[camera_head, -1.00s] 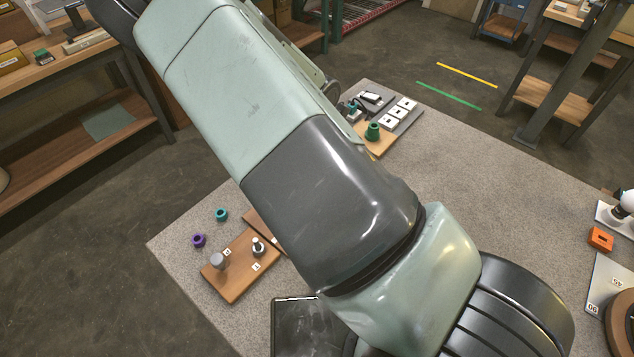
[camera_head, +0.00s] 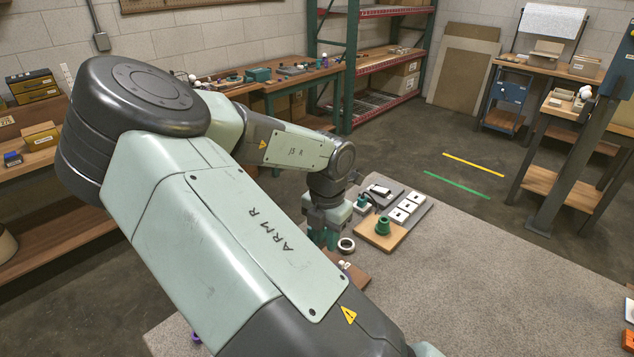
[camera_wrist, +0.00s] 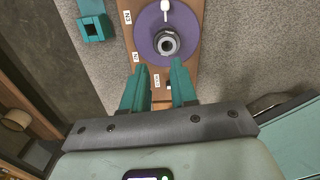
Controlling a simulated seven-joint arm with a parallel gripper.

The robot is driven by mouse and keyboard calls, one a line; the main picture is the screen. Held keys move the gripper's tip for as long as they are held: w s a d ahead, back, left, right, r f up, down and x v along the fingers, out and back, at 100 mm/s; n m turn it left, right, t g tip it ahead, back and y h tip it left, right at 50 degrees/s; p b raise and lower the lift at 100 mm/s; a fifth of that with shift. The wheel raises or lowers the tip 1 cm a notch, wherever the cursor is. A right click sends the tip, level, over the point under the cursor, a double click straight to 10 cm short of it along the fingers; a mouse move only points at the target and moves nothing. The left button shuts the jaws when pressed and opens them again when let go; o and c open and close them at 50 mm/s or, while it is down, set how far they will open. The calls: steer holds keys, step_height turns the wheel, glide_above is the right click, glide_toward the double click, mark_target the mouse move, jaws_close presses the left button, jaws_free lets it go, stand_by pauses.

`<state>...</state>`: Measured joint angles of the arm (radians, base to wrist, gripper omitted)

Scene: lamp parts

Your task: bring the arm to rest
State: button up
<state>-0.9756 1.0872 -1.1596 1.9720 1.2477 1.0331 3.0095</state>
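My gripper (camera_head: 324,238) is over the left part of the grey table (camera_head: 500,260), pointing down. In the wrist view my gripper (camera_wrist: 158,85) shows two teal fingers spread apart with nothing between them. Beyond the fingertips lies a wooden board (camera_wrist: 191,62) with small labels. A purple disc (camera_wrist: 146,32) with a grey ring (camera_wrist: 167,42) at its middle and a white peg (camera_wrist: 165,10) is on that board. A teal block with a square hole (camera_wrist: 95,28) lies left of the board. My arm hides much of the table in the head view.
A dark-and-white ring (camera_head: 346,245) lies right of my gripper. Beyond it a green stepped part (camera_head: 383,226) stands on a wooden plate. The table's middle is clear. An orange part (camera_head: 628,338) shows at the right edge.

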steer(key=s+d+r+m+t, duration=0.2)
steer(key=s+d+r+m, duration=0.1)
steer(key=s+r+m, duration=0.9)
steer(key=s+d+r+m+t, duration=0.3)
steer(key=s+d+r+m, duration=0.1)
steer(key=s+r+m, duration=0.8)
step_height(320, 180, up, 6)
steer(key=m, duration=0.3)
steer(key=shift+f+m, duration=0.25)
steer(key=shift+m, duration=0.05)
steer(key=shift+d, duration=0.1)
